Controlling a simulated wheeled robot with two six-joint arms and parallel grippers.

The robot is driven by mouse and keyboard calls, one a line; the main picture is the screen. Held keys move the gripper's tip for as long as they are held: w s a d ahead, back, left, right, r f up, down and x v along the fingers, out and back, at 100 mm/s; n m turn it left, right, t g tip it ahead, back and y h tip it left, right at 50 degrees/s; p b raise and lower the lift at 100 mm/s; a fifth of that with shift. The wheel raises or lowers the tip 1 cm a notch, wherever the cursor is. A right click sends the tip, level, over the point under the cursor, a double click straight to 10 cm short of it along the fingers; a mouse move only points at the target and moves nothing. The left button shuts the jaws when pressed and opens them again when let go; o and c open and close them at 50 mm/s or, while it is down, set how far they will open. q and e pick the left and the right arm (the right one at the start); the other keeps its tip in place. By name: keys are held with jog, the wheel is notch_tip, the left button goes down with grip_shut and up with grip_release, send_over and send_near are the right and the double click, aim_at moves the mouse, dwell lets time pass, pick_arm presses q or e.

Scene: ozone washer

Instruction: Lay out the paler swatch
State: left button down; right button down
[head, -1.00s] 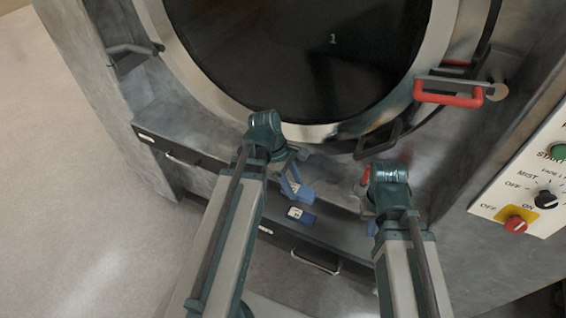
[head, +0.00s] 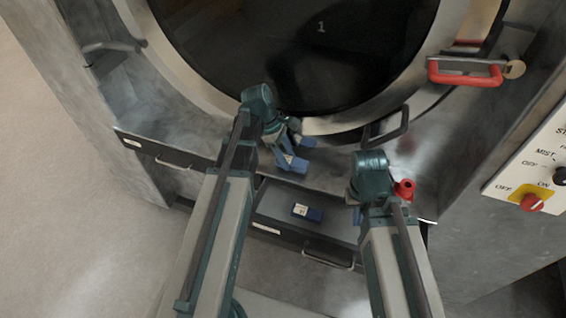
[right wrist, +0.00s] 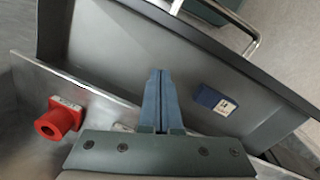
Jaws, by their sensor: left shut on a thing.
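The gripper partly covers this swatch. A darker blue swatch (head: 314,214) with a cream label lies flat in the drawer, apart from the gripper. It also shows in the right wrist view (right wrist: 207,97). My right gripper (right wrist: 160,100) has its blue fingers together over the drawer, with nothing visible between them. In the head view its fingertips are mostly hidden by my arm.
A red knob-like piece (head: 404,190) stands on the metal ledge by my right gripper; the right wrist view shows it too (right wrist: 58,119). The round washer door (head: 300,50) has a red handle (head: 465,73). A control panel (head: 540,165) is at right. The drawer floor around the dark swatch is bare.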

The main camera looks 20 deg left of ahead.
pick_arm(q)
jog(key=shift+s+d+f, duration=0.1)
jog(key=shift+d+f, duration=0.05)
jog(key=shift+f, duration=0.55)
jog(key=shift+r, duration=0.1)
pick_arm(e)
jog(key=shift+s+a+f, duration=0.1)
jog(key=shift+a+f, duration=0.05)
jog(key=shift+f, duration=0.45)
pick_arm(q)
jog(key=shift+f+b, duration=0.2)
jog(key=shift+b, duration=0.15)
jog(key=c, duration=0.6)
grip_release()
jog(key=shift+r, duration=0.1)
pick_arm(e)
jog(key=shift+f, duration=0.15)
